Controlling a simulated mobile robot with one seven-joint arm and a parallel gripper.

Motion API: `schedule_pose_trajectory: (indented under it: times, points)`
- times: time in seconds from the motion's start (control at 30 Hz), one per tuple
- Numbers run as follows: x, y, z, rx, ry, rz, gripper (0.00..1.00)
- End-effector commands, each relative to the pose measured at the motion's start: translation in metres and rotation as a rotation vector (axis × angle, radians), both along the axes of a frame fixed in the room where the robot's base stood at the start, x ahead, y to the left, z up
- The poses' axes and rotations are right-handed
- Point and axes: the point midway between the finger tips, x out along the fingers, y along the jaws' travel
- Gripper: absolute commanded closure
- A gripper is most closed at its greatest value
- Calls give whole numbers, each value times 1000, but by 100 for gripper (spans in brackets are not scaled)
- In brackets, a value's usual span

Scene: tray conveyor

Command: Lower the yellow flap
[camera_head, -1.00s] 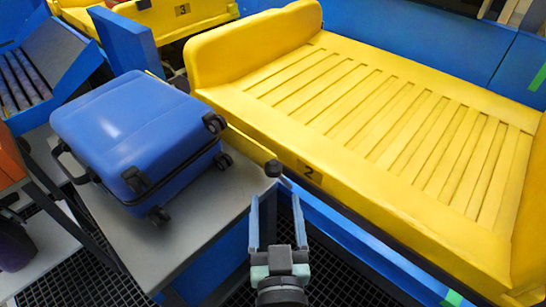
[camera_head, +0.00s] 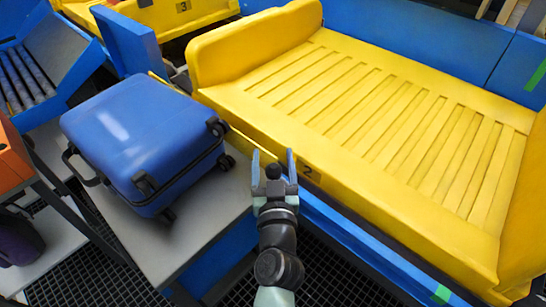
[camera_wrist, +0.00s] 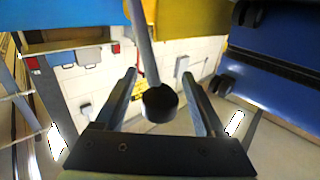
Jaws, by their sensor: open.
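The yellow flap (camera_head: 241,146) shows in the head view as a narrow raised strip between the grey table and the big yellow tray. A round black knob (camera_head: 273,172) is at its near end. In the wrist view the black knob (camera_wrist: 159,104) sits on the end of a grey rod (camera_wrist: 144,48). My gripper (camera_head: 273,160) is open, with one finger on each side of the knob. The wrist view shows gaps between the knob and both fingers (camera_wrist: 159,76). Most of the flap's face is hidden.
A blue suitcase (camera_head: 145,135) lies on the grey table (camera_head: 190,235), left of my gripper. The slatted yellow tray (camera_head: 400,120), marked 2, fills the right side. A blue rail (camera_head: 345,232) runs along its front. Dark grating covers the floor.

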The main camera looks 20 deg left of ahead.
Motion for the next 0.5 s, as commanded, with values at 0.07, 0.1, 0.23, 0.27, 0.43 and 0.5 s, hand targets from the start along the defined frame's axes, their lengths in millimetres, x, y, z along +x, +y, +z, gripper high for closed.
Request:
schedule_pose_trajectory:
  times: [0.07, 0.1, 0.23, 0.27, 0.43, 0.5]
  points:
    - [0, 0, 0, 0, 0, 0, 29]
    - [0, 0, 0, 0, 0, 0, 29]
    - [0, 0, 0, 0, 0, 0, 47]
    - [0, 0, 0, 0, 0, 0, 52]
    - [0, 0, 0, 0, 0, 0, 83]
    - [0, 0, 0, 0, 0, 0, 95]
